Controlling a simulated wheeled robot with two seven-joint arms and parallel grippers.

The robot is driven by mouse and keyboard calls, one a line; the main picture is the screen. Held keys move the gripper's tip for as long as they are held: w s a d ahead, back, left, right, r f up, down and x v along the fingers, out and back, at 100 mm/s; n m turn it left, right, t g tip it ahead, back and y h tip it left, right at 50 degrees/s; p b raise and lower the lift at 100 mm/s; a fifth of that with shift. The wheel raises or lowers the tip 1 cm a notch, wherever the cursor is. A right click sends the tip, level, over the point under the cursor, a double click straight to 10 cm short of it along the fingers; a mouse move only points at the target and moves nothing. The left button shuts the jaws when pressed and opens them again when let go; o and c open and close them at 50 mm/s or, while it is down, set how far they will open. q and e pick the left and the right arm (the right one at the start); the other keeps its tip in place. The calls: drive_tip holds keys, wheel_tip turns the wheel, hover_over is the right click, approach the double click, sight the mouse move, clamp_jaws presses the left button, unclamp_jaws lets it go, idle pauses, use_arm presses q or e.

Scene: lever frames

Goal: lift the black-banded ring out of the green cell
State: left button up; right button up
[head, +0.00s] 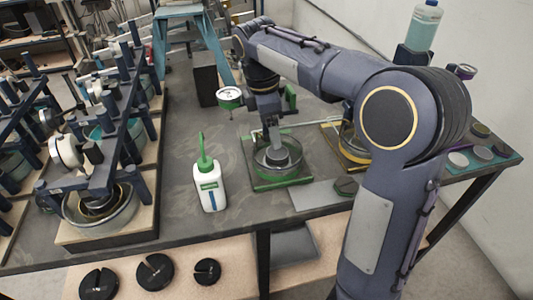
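The green cell (259,183) stands on the table right of centre. It has a green base and a round clear-walled dish (299,164). A grey cylindrical piece (282,150) sits in the middle of the dish. I cannot make out a black band there, so I cannot tell the black-banded ring apart. My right arm reaches in from the right and bends down over the cell. Its gripper (272,132) is just above the grey piece, small and dark. Its fingers are not clear, and I cannot tell whether they touch anything. My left gripper is out of view.
A yellow cell (357,157) stands to the right, partly behind my arm. A white bottle with green nozzle (208,187) stands left of the green cell. A white-faced dial (229,97) is behind. Dark lever frames (110,150) fill the left. Slotted black discs (155,271) lie below.

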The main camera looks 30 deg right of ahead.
sight(278, 152)
drive_tip(key=f, duration=0.2)
drive_tip(key=d+f, duration=0.1)
drive_tip(key=f, duration=0.4)
drive_tip(key=shift+s+d+f+b, duration=0.15)
drive_tip(key=shift+s+b, duration=0.15)
drive_tip(key=shift+b, duration=0.1)
drive_tip(key=shift+c, duration=0.2)
drive_tip(key=c, duration=1.1)
